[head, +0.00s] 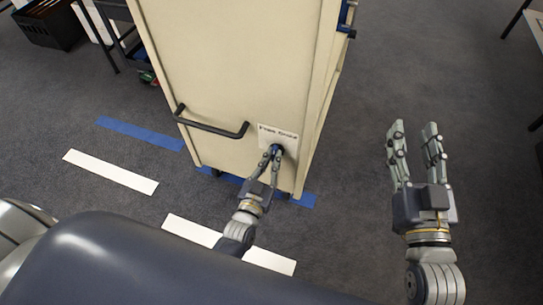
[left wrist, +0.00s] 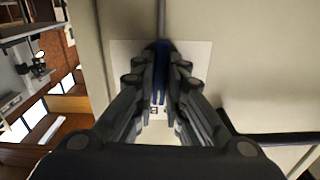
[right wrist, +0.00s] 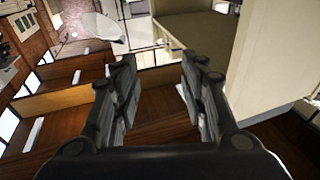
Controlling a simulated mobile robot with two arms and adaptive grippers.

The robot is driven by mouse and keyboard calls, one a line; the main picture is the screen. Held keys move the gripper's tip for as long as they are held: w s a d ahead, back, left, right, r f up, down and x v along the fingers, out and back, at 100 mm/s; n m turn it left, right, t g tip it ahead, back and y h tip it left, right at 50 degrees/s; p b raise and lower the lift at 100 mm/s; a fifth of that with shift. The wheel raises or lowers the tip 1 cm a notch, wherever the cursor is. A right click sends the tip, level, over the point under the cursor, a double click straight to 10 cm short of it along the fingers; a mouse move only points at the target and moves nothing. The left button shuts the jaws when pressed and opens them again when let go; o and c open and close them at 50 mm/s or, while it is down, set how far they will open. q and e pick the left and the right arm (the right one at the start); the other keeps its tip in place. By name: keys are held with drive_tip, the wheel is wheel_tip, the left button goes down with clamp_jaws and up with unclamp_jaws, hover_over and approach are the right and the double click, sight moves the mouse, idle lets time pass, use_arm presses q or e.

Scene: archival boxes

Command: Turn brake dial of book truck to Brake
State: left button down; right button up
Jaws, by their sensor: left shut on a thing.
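The cream book truck (head: 225,70) stands upright ahead of me. A white label plate (head: 291,133) with dark lettering is on its end panel, low on the right side. The blue brake dial (head: 278,149) sits on this plate, mostly hidden behind the fingers. My left gripper (head: 273,155) is shut on the dial; in the left wrist view the blue dial (left wrist: 159,72) shows between the fingers, with the white plate (left wrist: 200,58) behind. The dial's setting cannot be read. My right gripper (head: 412,128) is open and empty, in the air to the right of the truck.
A black handle (head: 212,128) sticks out from the truck's panel, left of the dial. Blue tape (head: 140,133) and white strips (head: 110,172) mark the carpet. A black crate (head: 50,24) stands at the far left. The carpet right of the truck is clear.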

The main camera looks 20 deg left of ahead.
use_arm(q)
drive_tip(key=shift+d+m+p, duration=0.2)
drive_tip(key=shift+m+p, duration=1.35)
drive_tip(key=shift+m, duration=1.75)
use_arm(e)
drive_tip(key=s+d+f+g+h, duration=0.1)
drive_tip(key=s+d+f+g, duration=0.1)
drive_tip(key=f, duration=0.5)
drive_tip(key=s+d+f+g+h, duration=0.1)
drive_tip(key=s+f+g+h, duration=0.1)
drive_tip(key=s+f+g, duration=0.2)
drive_tip(key=shift+d+f+g, duration=0.35)
drive_tip(key=shift+f+g, duration=1.15)
drive_tip(key=shift+f, duration=0.5)
use_arm(q)
drive_tip(key=c, duration=1.6)
unclamp_jaws()
drive_tip(key=shift+c, duration=0.2)
